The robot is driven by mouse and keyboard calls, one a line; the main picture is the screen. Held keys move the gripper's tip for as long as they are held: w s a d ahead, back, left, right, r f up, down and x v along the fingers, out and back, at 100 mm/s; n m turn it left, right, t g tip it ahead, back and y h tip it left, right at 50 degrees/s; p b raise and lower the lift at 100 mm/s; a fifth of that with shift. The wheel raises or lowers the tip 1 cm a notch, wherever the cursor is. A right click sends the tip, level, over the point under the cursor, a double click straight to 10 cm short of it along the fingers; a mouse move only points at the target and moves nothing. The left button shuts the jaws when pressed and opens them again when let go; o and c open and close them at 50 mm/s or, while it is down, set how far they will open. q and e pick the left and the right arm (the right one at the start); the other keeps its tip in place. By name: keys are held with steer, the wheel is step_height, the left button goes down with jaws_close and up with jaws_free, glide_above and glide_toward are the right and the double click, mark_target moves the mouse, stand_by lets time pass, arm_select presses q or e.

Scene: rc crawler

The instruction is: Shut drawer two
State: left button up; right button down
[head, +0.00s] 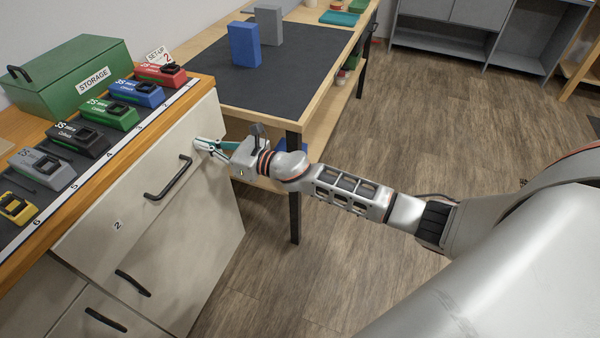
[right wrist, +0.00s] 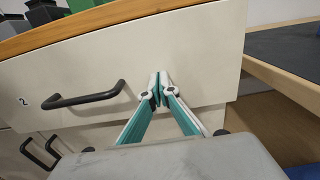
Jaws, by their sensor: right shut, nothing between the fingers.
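Drawer two has a pale front (head: 135,195) just under the wooden worktop, with a "2" label and a black bar handle (head: 168,178). In the right wrist view the drawer front (right wrist: 205,60) fills the middle, with its handle (right wrist: 83,96) to the left of my fingers. The front sits close under the worktop; I cannot tell whether a small gap is left. My right gripper (head: 202,144) is shut and empty. Its fingertips (right wrist: 158,84) are at the drawer front, right of the handle, touching or nearly touching it. My left gripper is not in view.
On the worktop stand a green storage box (head: 75,78) and a row of coloured battery-like blocks (head: 108,112). Lower drawers have black handles (head: 132,283). A table with a dark mat (head: 300,75) and a blue block (head: 244,45) stands behind my right arm. Open floor lies right.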

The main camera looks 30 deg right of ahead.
mark_target(201, 161)
steer(key=x, duration=0.3)
steer(key=shift+f+b, duration=0.1)
steer(key=shift+b, duration=0.2)
steer(key=shift+w+a, duration=0.15)
steer(key=shift+w, duration=0.05)
steer(key=shift+r, duration=0.2)
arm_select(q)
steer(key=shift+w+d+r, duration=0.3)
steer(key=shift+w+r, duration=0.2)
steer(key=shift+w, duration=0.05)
